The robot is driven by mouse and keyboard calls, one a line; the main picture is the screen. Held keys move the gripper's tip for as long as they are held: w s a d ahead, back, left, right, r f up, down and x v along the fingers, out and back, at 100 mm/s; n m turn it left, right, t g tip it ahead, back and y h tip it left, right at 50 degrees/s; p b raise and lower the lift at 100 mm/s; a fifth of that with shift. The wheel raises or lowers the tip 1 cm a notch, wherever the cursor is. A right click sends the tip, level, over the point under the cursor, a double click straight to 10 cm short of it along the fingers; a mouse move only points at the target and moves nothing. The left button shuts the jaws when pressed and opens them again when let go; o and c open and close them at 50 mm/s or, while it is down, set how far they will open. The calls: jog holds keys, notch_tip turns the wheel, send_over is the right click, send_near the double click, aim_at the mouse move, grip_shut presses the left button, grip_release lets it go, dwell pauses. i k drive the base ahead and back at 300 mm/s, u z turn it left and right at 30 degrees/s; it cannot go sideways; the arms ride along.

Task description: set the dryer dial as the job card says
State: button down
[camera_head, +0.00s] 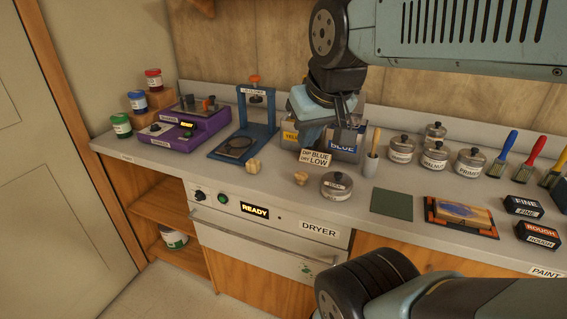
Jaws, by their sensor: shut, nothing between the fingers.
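The dryer (275,221) is built into the front of the bench, below the worktop. Its black round dial (200,195) is at the left end of the panel; its setting is too small to read. A green button (223,199) sits right of the dial, then a lit display (255,211) reading "READY". The job card (316,158) stands on the worktop and reads "DIP BLUE", "DRY LOW". My gripper (343,117) is shut and empty, above the worktop in front of the BLUE container, up and right of the dial and apart from it.
YELLOW (291,134) and BLUE (345,149) containers stand behind the card. A blue press (257,125) and purple machine (190,128) stand left. The dryer's handle bar (262,241) runs below the panel.

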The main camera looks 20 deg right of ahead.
aim_at(200, 196)
jog(key=z, duration=0.9)
jog(key=k, duration=1.05)
jog(key=u, duration=0.7)
jog(key=i, duration=1)
jog(key=z, duration=0.05)
